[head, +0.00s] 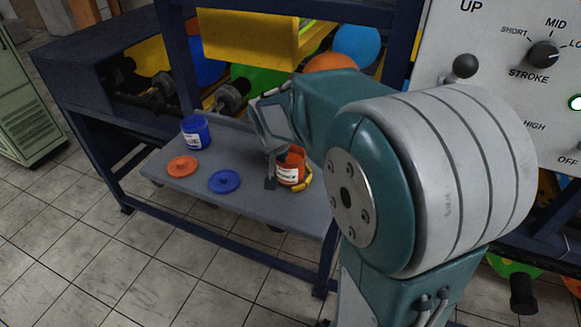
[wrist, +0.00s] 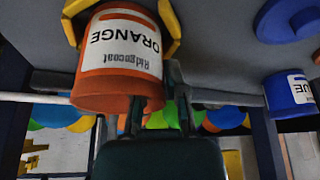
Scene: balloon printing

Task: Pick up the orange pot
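The orange pot (head: 291,168) stands on the grey shelf, with a white label. It fills the upper left of the wrist view (wrist: 118,85), upside down, its label reading "ORANGE". A yellow holder (head: 304,181) curves around its lower part and also shows in the wrist view (wrist: 170,28). My gripper (head: 272,172) points down at the pot's left side. In the wrist view my gripper (wrist: 158,112) has its fingers apart at the rim: one shows outside the wall, the other meets the rim and its tip is hidden. I cannot tell whether they touch the pot.
A blue pot (head: 195,132) stands at the shelf's left end. An orange lid (head: 182,166) and a blue lid (head: 224,181) lie on the grey shelf (head: 200,191). A dark blue frame surrounds the shelf. A control panel (head: 500,45) is at upper right.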

